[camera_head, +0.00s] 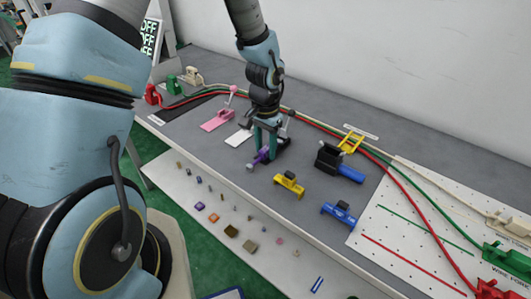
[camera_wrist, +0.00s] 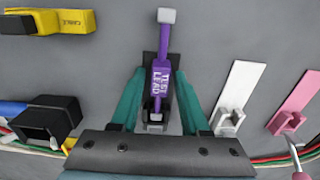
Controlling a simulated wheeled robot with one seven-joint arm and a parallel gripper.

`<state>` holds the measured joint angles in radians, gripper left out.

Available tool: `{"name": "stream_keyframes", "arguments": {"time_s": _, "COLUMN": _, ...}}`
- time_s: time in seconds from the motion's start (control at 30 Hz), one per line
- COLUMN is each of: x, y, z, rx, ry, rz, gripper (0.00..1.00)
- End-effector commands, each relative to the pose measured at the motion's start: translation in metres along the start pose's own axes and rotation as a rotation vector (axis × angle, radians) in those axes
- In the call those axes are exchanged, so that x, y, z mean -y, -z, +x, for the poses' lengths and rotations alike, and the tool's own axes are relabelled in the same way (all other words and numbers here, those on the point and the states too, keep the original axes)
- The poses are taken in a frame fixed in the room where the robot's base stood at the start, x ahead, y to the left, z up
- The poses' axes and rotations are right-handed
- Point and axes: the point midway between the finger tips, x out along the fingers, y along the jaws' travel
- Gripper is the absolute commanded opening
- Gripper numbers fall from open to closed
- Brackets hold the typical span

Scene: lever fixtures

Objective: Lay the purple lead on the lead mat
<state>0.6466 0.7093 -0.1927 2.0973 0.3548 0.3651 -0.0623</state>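The purple lead (camera_wrist: 161,82), marked "TEST LEAD", has a pale square end and points away from my gripper. It also shows in the head view (camera_head: 260,157), low over the grey bench. My gripper (camera_wrist: 163,66) has its teal fingers drawn in on both sides of the lead, with the dark tips against it.
A white plate (camera_head: 239,138) and a pink lever fixture (camera_head: 217,121) stand left of my gripper. A yellow fixture (camera_head: 289,185), a black-and-blue one (camera_head: 338,163) and a blue one (camera_head: 338,215) stand right. Red and green cables (camera_head: 320,130) run behind. Small parts lie on the lower shelf.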

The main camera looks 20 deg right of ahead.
Motion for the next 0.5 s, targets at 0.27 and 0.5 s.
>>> {"name": "stream_keyframes", "arguments": {"time_s": 0.27, "x": -0.0001, "y": 0.0000, "z": -0.0002, "rx": 0.000, "ry": 0.000, "rz": 0.000, "gripper": 0.13}}
{"name": "stream_keyframes", "arguments": {"time_s": 0.5, "x": -0.0001, "y": 0.0000, "z": -0.0002, "rx": 0.000, "ry": 0.000, "rz": 0.000, "gripper": 0.00}}
